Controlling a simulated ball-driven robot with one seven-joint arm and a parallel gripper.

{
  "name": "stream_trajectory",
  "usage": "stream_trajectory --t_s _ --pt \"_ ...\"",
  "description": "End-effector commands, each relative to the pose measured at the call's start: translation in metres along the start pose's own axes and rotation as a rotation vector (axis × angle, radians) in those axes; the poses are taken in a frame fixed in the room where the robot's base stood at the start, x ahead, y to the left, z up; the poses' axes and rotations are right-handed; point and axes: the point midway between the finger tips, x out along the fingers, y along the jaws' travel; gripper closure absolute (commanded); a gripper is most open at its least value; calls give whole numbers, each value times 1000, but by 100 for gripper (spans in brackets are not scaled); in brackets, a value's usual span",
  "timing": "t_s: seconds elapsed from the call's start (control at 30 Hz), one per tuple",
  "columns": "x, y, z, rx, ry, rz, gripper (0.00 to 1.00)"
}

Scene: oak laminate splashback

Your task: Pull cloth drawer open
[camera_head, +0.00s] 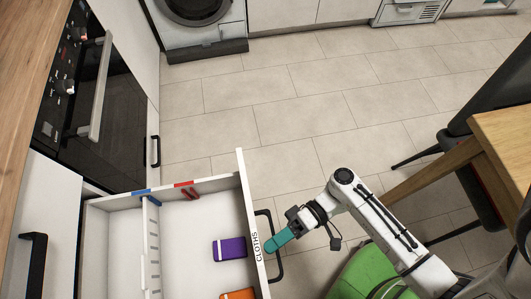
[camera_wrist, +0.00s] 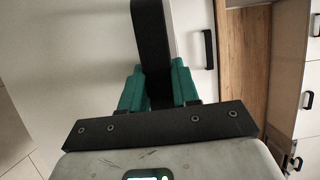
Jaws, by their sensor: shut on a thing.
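The cloth drawer (camera_head: 249,215) stands pulled out from the cabinet, with "CLOTHS" printed along the top edge of its white front. Its black bar handle (camera_head: 280,262) is on the outer face. My gripper (camera_head: 270,245) reaches the handle from the right, its teal fingers at the bar. In the wrist view, the two teal fingers (camera_wrist: 158,88) sit either side of the black handle (camera_wrist: 151,35) and are shut on it.
A wooden table (camera_head: 500,150) and a dark chair (camera_head: 485,95) stand at the right. An oven (camera_head: 100,110) with a bar handle is at the left, and a washing machine (camera_head: 197,12) at the back. Tiled floor (camera_head: 290,100) is clear beyond the drawer.

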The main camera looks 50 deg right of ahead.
Motion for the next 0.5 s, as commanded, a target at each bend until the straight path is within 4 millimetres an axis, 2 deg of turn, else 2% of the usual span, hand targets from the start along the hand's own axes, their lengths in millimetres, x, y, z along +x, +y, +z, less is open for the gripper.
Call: stream_trajectory --t_s 0.47,0.5 --pt "-4 1 1 1 2 3 100" --pt "-4 1 1 1 2 3 69"
